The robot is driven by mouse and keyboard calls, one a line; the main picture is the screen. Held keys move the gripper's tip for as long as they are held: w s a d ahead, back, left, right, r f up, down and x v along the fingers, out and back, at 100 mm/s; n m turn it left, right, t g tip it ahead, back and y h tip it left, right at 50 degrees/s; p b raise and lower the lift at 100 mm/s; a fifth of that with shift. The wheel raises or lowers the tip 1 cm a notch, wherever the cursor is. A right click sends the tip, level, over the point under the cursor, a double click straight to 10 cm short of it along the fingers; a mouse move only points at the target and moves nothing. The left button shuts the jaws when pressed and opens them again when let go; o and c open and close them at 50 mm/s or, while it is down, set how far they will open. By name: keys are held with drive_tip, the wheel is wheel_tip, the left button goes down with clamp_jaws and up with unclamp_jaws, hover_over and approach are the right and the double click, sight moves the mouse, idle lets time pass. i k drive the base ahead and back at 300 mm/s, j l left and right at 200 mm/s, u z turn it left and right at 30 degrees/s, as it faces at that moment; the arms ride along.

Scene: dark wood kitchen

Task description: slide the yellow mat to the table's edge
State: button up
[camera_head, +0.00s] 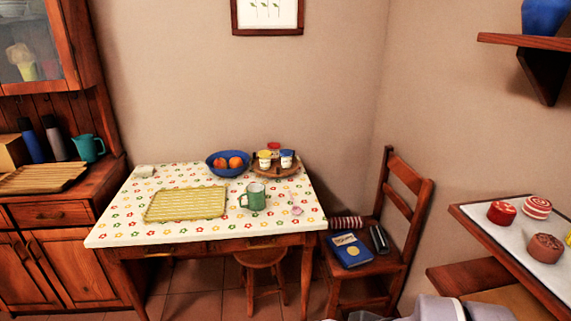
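The yellow mat (186,204) lies flat on the left-middle part of the table (115,228). It looks woven and rectangular, and nothing rests on it. The table has a white top with a flower pattern, and bare tabletop lies between the mat and the table's front and left edges. A green mug (254,197) stands just right of the mat, with its handle toward the mat. My gripper cannot be made out; only some grey parts that look like mine show at the bottom right.
A blue bowl (219,169) with orange fruit and a round tray (262,172) with small jars stand at the table's back. A cabinet stands left.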

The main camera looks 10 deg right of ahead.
sight(202, 202)
drive_tip(key=i+j, duration=2)
drive_tip(key=i, duration=0.2)
